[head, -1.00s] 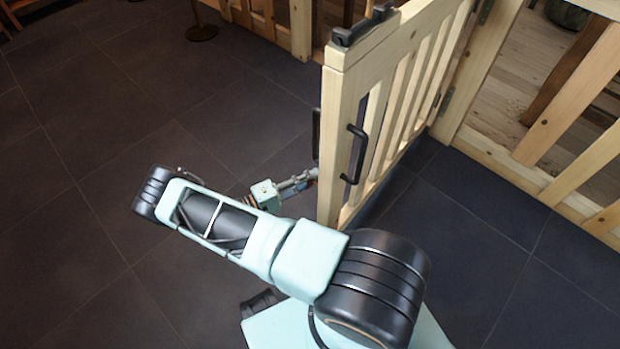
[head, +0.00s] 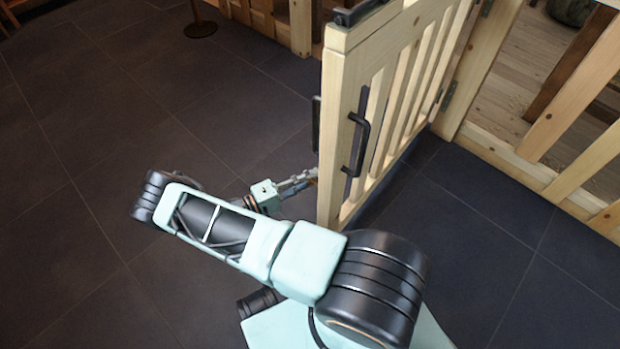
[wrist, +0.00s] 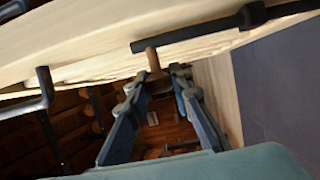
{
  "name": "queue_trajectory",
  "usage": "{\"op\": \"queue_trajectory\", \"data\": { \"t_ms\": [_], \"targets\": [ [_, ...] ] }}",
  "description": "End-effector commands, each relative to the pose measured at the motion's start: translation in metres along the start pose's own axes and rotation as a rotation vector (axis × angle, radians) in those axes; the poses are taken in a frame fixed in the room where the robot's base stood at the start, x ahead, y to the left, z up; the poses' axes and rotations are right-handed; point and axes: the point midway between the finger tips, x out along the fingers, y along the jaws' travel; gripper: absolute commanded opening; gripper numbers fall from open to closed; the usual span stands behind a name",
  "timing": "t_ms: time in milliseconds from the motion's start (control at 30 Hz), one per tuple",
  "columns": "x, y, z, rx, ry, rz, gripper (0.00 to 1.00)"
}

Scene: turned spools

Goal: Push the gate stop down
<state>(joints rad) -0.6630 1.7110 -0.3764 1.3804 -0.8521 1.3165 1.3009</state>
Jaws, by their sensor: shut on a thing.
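The light wooden gate (head: 337,130) stands swung open, with a black handle (head: 357,145) on its near face. My gripper shows in the head view (head: 303,180), low beside the gate's free end on its far side. In the wrist view, my gripper (wrist: 156,82) has its two fingers on either side of a brown turned peg (wrist: 152,59), which I take for the gate stop. The peg meets the end of a long black bar (wrist: 195,33) along the gate. The fingers are shut on it. The peg's lower end and the floor contact are hidden.
A wooden slatted fence (head: 565,125) runs to the right of the gate. A round brown base (head: 200,29) stands on the floor at the back left. The dark tiled floor (head: 90,230) is clear on the left.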

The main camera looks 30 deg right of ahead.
Motion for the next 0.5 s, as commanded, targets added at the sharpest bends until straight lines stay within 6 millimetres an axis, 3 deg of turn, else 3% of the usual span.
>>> {"op": "queue_trajectory", "data": {
  "t_ms": [67, 100, 233, 500],
  "targets": [
    [-0.0014, -0.0064, 0.0000, -0.001, 0.003, -0.016, 0.00],
    [-0.0015, -0.0066, 0.0001, -0.001, 0.003, -0.016, 0.22],
    [-0.0013, -0.0059, 0.0001, -0.001, 0.003, -0.014, 0.36],
    [-0.0014, -0.0041, 0.0000, -0.001, 0.002, -0.010, 0.36]
  ]
}}
